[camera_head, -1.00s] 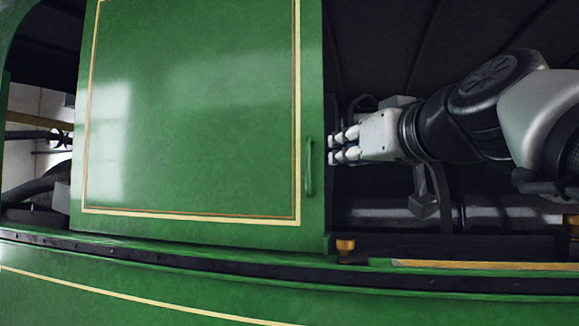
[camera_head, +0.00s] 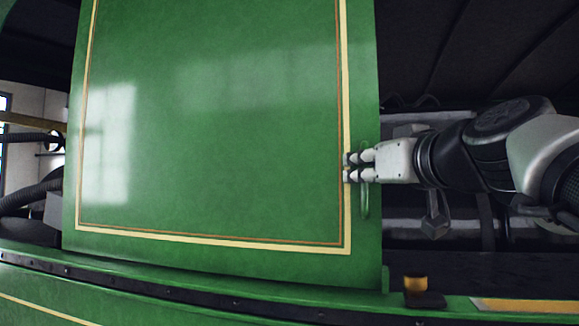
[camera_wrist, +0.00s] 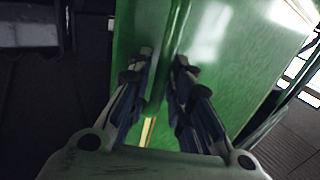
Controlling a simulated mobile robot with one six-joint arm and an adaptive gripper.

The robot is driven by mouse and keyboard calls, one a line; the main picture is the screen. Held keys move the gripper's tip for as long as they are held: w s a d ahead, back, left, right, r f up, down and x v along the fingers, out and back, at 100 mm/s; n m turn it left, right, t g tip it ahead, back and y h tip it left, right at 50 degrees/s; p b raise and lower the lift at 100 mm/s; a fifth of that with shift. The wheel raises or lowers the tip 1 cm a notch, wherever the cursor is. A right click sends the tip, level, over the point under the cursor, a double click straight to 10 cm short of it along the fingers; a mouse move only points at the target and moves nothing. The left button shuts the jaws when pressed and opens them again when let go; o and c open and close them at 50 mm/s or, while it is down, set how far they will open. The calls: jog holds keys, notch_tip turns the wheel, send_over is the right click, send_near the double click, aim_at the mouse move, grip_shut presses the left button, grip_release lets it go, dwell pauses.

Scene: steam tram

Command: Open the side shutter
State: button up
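The side shutter (camera_head: 215,130) is a large green panel with cream and brown lining, and it fills the left and middle of the head view. Its slim upright green handle (camera_head: 364,205) is near the right edge. My gripper (camera_head: 347,167) comes from the right, with its fingers across the handle in that view. In the wrist view the fingers of my gripper (camera_wrist: 162,62) stand apart, with a green strip, seemingly the handle, between them and the shutter (camera_wrist: 225,50) beyond. I cannot tell whether either finger touches the handle.
A dark opening with pipes (camera_head: 460,228) lies right of the shutter. A green sill with a dark rail (camera_head: 180,289) runs below. A brass-coloured cap (camera_head: 416,284) sits on the sill by the shutter's lower right corner. Dark hoses (camera_head: 30,192) show at left.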

jog(key=shift+w, duration=0.15)
jog(key=shift+s+d+r, duration=0.1)
jog(key=shift+s, duration=0.25)
jog(key=shift+w, duration=0.15)
grip_shut()
